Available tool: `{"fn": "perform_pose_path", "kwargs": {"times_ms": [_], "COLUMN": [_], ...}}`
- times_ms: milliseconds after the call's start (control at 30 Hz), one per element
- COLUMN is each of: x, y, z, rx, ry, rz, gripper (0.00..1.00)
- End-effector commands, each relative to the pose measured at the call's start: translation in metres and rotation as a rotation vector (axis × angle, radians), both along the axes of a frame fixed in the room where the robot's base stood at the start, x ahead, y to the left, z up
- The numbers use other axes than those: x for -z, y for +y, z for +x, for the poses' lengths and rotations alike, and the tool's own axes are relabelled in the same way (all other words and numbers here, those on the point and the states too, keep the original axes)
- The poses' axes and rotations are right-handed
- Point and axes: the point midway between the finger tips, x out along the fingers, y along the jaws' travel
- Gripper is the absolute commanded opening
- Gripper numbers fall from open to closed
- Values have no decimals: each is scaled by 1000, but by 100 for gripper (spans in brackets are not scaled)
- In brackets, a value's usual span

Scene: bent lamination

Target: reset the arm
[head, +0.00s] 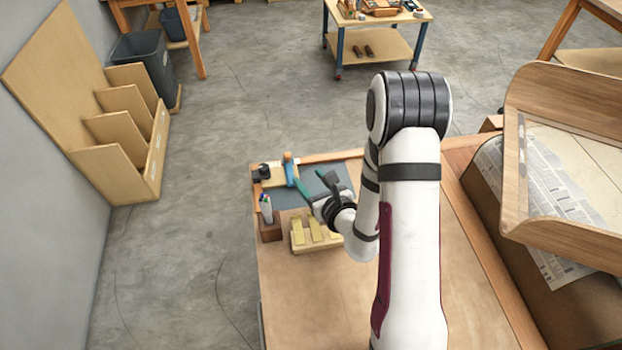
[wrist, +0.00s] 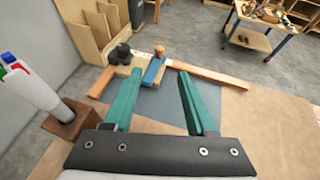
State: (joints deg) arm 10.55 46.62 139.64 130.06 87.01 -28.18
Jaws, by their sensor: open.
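My gripper (head: 315,188) is open and empty, its two green fingers spread apart. It is above the workbench (head: 320,300), over the grey-blue mat (head: 328,174) at the far left part of the bench. In the wrist view the gripper (wrist: 155,84) shows both fingertips with the mat (wrist: 155,105) between and below them. Beyond the fingertips stands a blue tool with a round wooden knob (wrist: 158,50), beside a black object (wrist: 120,55), both on a light wooden block. The gripper touches none of them in these views.
A wooden block with yellow pieces (head: 315,232) is in front. A curved wooden form (head: 560,150) with printed paper (head: 540,200) fills the right. The bench's front middle is clear.

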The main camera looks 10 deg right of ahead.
Motion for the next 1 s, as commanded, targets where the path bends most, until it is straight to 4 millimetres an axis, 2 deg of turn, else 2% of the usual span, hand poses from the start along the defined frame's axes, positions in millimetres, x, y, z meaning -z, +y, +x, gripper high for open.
{"fn": "perform_pose_path", "kwargs": {"times_ms": [267,333,367,467,500,567,600,633,667,700,767,800,833,900,1000], "x": [0,-7,-14,-66,-94,-133,-152,-163,-171,-174,-168,-161,-155,-145,-142], "y": [0,6,13,63,90,130,152,165,173,176,163,146,130,92,49], "z": [1,2,2,-5,-18,-53,-85,-112,-143,-183,-235,-261,-275,-296,-305], "rx": [0,-26,-60,-294,-439,-688,-866,-1004,-1148,-1332,-1573,-1704,-1784,-1916,-2002], "ry": [0,-14,-28,-122,-172,-238,-273,-293,-308,-312,-293,-263,-234,-157,-57], "rz": [-1,3,6,21,15,-17,-63,-111,-175,-281,-474,-618,-727,-965,-1217], "gripper": [57,57,57,57,57,57,57,57,57,57,57,57,57,57,57]}}
